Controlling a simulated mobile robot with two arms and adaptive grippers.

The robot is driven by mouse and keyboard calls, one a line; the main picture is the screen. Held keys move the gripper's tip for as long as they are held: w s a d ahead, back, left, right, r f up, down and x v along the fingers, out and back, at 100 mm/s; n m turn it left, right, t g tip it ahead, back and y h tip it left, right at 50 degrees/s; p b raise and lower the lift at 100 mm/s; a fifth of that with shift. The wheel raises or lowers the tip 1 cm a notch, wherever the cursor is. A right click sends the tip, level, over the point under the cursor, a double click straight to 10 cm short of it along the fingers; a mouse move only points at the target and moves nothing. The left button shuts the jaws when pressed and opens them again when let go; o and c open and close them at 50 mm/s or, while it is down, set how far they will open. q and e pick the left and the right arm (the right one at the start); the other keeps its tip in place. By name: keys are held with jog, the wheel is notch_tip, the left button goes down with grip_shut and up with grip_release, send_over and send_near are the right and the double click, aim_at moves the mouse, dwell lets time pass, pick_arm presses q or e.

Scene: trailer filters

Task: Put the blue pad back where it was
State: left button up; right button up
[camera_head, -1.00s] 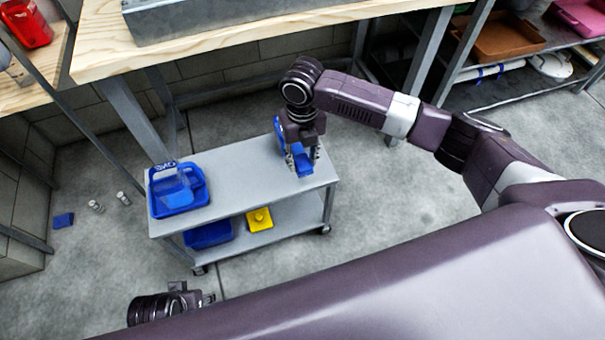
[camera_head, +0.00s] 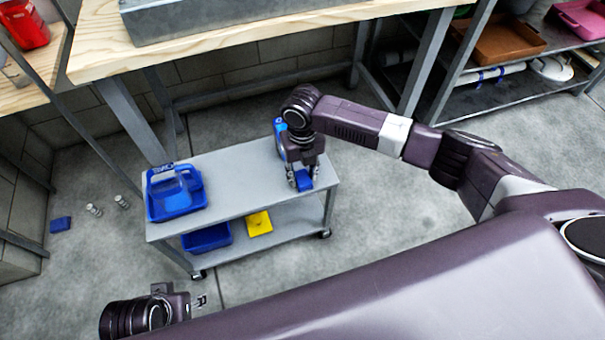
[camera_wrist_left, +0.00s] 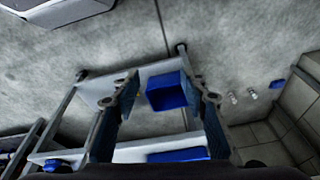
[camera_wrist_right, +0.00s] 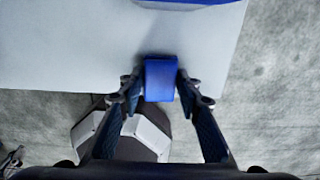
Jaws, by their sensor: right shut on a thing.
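My right gripper (camera_head: 303,181) is shut on the blue pad (camera_head: 303,179), over the right end of the grey cart's top shelf (camera_head: 240,178). In the right wrist view the blue pad (camera_wrist_right: 160,80) sits between the two fingertips, near the shelf's edge. I cannot tell whether it touches the shelf. My left gripper (camera_head: 200,301) is low at the left front, apart from the cart. Another small blue block (camera_head: 60,224) lies on the floor at the left.
A blue caddy (camera_head: 176,205) stands on the cart's left end. A blue item (camera_head: 279,136) stands partly hidden behind my right gripper. The lower shelf holds a blue bin (camera_head: 207,238) and a yellow item (camera_head: 258,223). A wooden workbench (camera_head: 250,35) overhangs behind; floor right of the cart is clear.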

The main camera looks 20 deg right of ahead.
aim_at(303, 177)
jog(key=o, duration=1)
jog(key=shift+r, duration=0.1)
jog(key=shift+r, duration=0.25)
pick_arm(q)
notch_tip(303, 177, down, 11)
jog(key=p, duration=0.3)
jog(key=shift+s+r+g, duration=0.2)
jog(key=shift+s+g, duration=0.1)
jog(key=shift+s, duration=0.15)
pick_arm(e)
jog(key=shift+r, duration=5.8)
pick_arm(q)
jog(key=shift+d, duration=0.1)
